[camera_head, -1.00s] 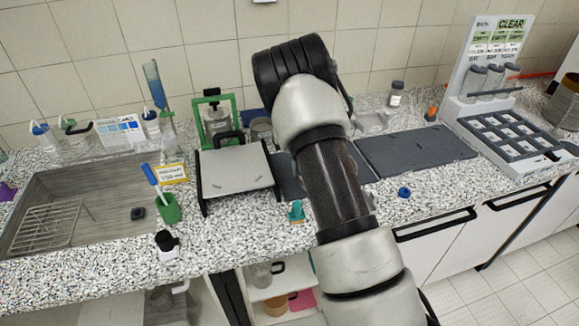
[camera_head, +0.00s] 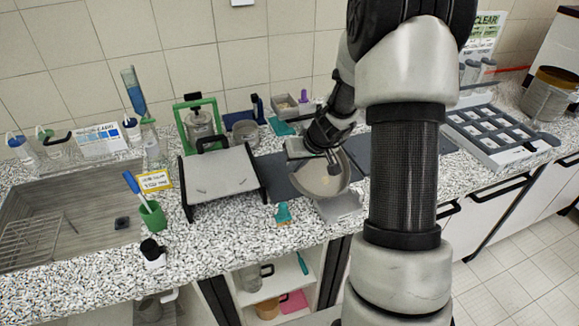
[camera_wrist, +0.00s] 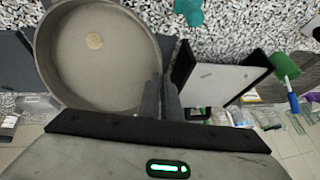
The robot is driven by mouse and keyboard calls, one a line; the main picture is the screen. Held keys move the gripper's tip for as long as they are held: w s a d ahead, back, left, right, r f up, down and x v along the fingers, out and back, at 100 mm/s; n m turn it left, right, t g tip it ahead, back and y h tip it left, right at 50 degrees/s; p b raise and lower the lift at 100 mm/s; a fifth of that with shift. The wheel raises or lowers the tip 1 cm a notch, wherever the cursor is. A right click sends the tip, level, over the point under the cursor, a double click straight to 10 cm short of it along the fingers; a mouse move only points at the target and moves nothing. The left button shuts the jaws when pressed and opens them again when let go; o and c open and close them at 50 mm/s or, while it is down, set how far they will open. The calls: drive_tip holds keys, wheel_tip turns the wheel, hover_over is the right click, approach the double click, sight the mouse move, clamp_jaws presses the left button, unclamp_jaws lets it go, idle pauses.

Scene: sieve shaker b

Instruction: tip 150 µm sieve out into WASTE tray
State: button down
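My gripper (camera_head: 332,160) is shut on the rim of a round, pale metal sieve (camera_head: 318,182). In the wrist view the two fingers (camera_wrist: 161,97) pinch the sieve wall at its right side. The sieve (camera_wrist: 70,75) shows its open face and holds a small pale round patch near the middle. I cannot read its mesh size or tell its exact tilt. It hangs over the front of the worktop, above the dark mat. A light grey flat tray-like piece (camera_head: 342,208) shows just below it; no WASTE label is readable.
A green-framed device (camera_head: 198,120) stands behind. The sink (camera_head: 75,205) and green cup (camera_head: 152,216) are farther left. A compartment rack (camera_head: 490,130) is right.

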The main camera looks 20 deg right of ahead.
drive_tip(key=s+t+b, duration=0.1)
drive_tip(key=b, duration=0.1)
drive_tip(key=s+d+r+t+y+b, duration=0.1)
drive_tip(key=s+t+b, duration=0.1)
drive_tip(key=b, duration=0.1)
drive_tip(key=shift+s+d+r+t+b, duration=0.3)
drive_tip(key=shift+t+b, duration=0.05)
drive_tip(key=shift+t, duration=0.05)
drive_tip(key=s+d+t+y+b, duration=0.2)
drive_tip(key=s+t+b, duration=0.3)
drive_tip(key=b, duration=0.8)
drive_tip(key=s+d+r+t+y+b, duration=0.1)
drive_tip(key=s+t+b, duration=0.3)
drive_tip(key=b, duration=0.9)
drive_tip(key=shift+s+d+t+y, duration=0.4)
drive_tip(key=shift+s+d+y, duration=0.4)
drive_tip(key=shift+s+y, duration=0.15)
